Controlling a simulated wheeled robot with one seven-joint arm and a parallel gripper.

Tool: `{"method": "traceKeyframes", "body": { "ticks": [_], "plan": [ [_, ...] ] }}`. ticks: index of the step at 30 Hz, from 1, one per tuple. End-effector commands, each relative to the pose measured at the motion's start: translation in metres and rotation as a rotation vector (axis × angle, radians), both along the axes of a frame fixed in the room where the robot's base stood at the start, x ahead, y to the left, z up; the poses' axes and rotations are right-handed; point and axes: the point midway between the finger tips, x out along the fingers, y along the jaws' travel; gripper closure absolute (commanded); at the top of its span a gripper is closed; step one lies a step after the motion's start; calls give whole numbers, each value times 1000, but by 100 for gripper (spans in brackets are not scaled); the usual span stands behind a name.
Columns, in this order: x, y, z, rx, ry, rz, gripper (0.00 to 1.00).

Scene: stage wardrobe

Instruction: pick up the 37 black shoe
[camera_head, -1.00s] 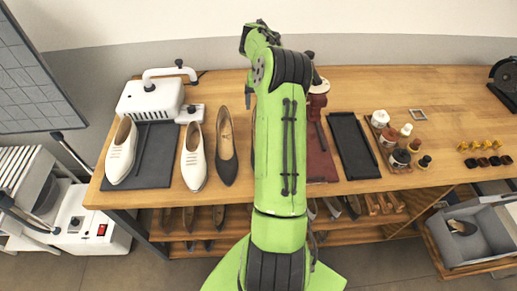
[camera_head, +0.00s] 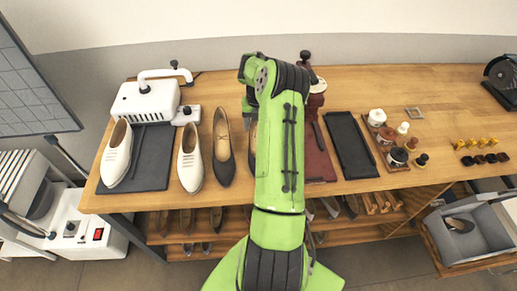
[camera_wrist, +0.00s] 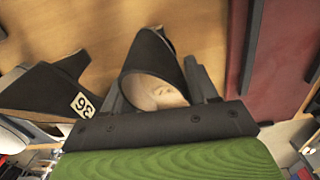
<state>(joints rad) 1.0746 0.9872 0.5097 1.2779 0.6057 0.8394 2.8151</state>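A black shoe (camera_wrist: 150,62) lies in the middle of the wrist view, its pale-lined opening toward me. No size number is readable on it. My gripper (camera_wrist: 153,72) is open, with one finger on each side of this shoe; I cannot tell whether either finger touches it. In the head view a black shoe (camera_head: 252,140) shows only as a sliver beside my arm, which hides the gripper. Another black shoe (camera_head: 223,150) stands left of it in the head view. A dark shoe (camera_wrist: 48,88) with a tag reading 36 is at the left of the wrist view.
Two white shoes (camera_head: 190,160) stand further left on the wooden table (camera_head: 350,85), one on a dark mat (camera_head: 153,165). A dark red board (camera_head: 318,160) lies close to the right of my arm. A black tray (camera_head: 350,145) and several small jars stand beyond.

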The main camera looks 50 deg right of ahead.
Motion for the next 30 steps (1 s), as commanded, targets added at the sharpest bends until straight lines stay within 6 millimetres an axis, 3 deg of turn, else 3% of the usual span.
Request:
{"method": "traceKeyframes", "body": {
  "ticks": [1,6,13,24,30],
  "plan": [
    [0,0,0,-1,1,0,52],
    [0,0,0,-1,1,0,76],
    [0,0,4,-1,0,-1,76],
    [1,-1,86,-4,-2,-1,76],
    [0,0,101,-1,1,-1,76]
  ]
}}
